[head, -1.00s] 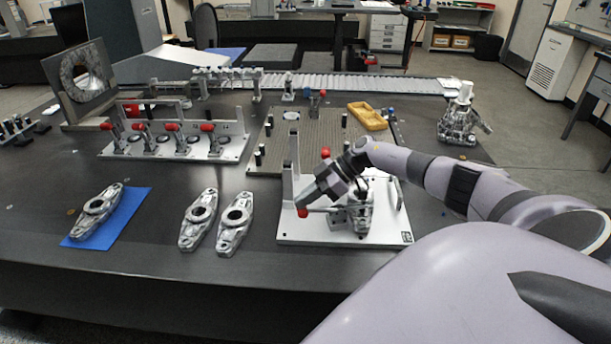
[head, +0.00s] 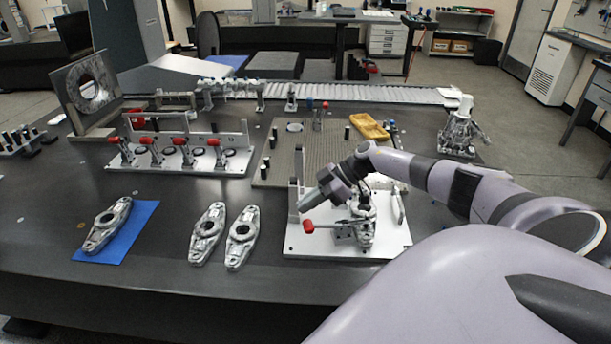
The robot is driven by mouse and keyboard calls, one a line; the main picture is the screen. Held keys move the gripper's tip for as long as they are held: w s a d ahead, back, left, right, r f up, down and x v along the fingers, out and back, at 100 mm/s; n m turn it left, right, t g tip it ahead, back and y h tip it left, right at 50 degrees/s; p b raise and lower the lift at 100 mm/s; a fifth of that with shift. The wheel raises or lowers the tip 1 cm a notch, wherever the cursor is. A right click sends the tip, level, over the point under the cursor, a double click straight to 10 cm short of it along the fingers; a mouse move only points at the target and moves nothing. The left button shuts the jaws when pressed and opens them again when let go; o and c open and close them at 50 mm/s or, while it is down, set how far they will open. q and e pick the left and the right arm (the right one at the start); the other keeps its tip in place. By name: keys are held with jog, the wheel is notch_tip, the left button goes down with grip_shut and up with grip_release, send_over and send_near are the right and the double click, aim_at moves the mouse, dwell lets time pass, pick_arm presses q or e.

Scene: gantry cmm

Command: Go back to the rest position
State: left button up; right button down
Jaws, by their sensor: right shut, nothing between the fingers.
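My right gripper (head: 308,203) hangs over the left part of a light metal fixture plate (head: 308,247). Its fingers point down and left, shut and empty. They are just above a red-tipped clamp handle (head: 309,226), with a small gap visible between them. My left gripper is not in view.
Two cast parts (head: 207,234) (head: 241,238) lie left of the fixture, and another (head: 108,225) lies on a blue mat (head: 137,228). A row of red-handled clamps (head: 170,155) and a yellow tray (head: 370,127) are farther back.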

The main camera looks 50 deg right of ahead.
jog(key=s+d+r, duration=0.3)
jog(key=d+r, duration=0.1)
jog(key=r, duration=0.4)
jog(key=shift+d+b, duration=0.3)
jog(key=shift+b, duration=0.15)
jog(key=a+f+m+t+y, duration=0.1)
jog(key=a+f+t, duration=0.4)
jog(key=a, duration=0.9)
jog(key=a+f+t+y, duration=0.1)
jog(key=a+f+t, duration=0.1)
jog(key=a+f, duration=0.8)
jog(key=s+a+f+m+g+h, duration=0.1)
jog(key=s+a+f+m+h, duration=0.2)
jog(key=s, duration=0.5)
jog(key=s+a+f+m+g+h, duration=0.1)
jog(key=s+a+f+m+h, duration=0.2)
jog(key=s, duration=0.6)
jog(key=shift+s+a+f+m+h, duration=0.15)
jog(key=shift+a+f+m+h, duration=0.1)
jog(key=shift+a+m+h, duration=0.75)
jog(key=shift+d+h, duration=0.3)
jog(key=shift+d, duration=0.05)
